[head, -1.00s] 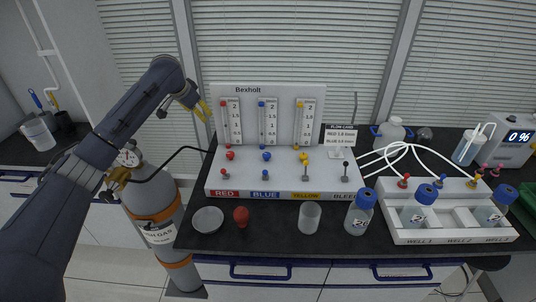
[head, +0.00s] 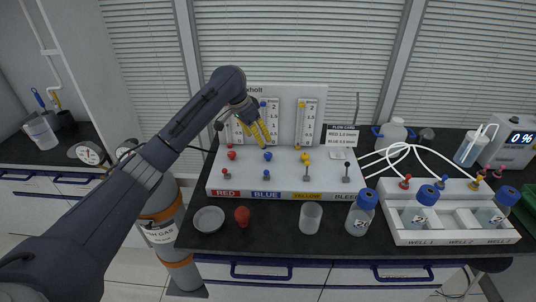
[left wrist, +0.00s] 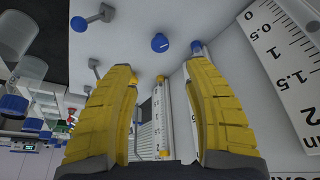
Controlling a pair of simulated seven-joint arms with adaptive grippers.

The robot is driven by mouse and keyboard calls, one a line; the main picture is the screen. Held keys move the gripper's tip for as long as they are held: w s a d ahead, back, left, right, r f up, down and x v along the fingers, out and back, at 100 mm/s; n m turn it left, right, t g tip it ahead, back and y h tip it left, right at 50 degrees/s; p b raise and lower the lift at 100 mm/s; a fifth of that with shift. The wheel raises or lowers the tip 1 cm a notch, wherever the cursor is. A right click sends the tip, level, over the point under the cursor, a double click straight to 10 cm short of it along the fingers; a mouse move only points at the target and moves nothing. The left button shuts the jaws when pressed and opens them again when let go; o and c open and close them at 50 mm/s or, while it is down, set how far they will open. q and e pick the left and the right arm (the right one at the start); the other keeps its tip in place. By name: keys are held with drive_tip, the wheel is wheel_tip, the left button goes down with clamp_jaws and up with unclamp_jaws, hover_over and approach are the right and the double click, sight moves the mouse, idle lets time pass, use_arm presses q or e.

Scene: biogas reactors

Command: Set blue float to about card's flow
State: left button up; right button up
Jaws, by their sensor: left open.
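The blue flowmeter (head: 272,112) stands on the white panel, partly behind my left gripper (head: 262,134). Its float level cannot be made out. The blue knob (head: 267,156) sits on the sloped deck just below the gripper; it also shows in the left wrist view (left wrist: 160,42), ahead of the fingers and apart from them. My left gripper (left wrist: 163,115) is open and empty. A blue fitting (left wrist: 196,48) at the tube's end shows near the right-hand finger. A blue-tipped toggle (head: 266,175) stands nearer the front. The flow card (head: 340,130) is at the panel's right; its figures are too small to read surely.
Red (head: 231,155) and yellow (head: 305,157) knobs flank the blue one closely. A dish (head: 208,220), a red ball-like item (head: 242,216), a beaker (head: 310,218) and a blue-capped bottle (head: 361,213) stand in front. A white well rack (head: 450,236) is at right.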

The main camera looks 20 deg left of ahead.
sight(268, 154)
use_arm(q)
drive_tip(key=x, duration=1.1)
drive_tip(key=shift+w, duration=0.1)
drive_tip(key=shift+c, duration=0.4)
clamp_jaws()
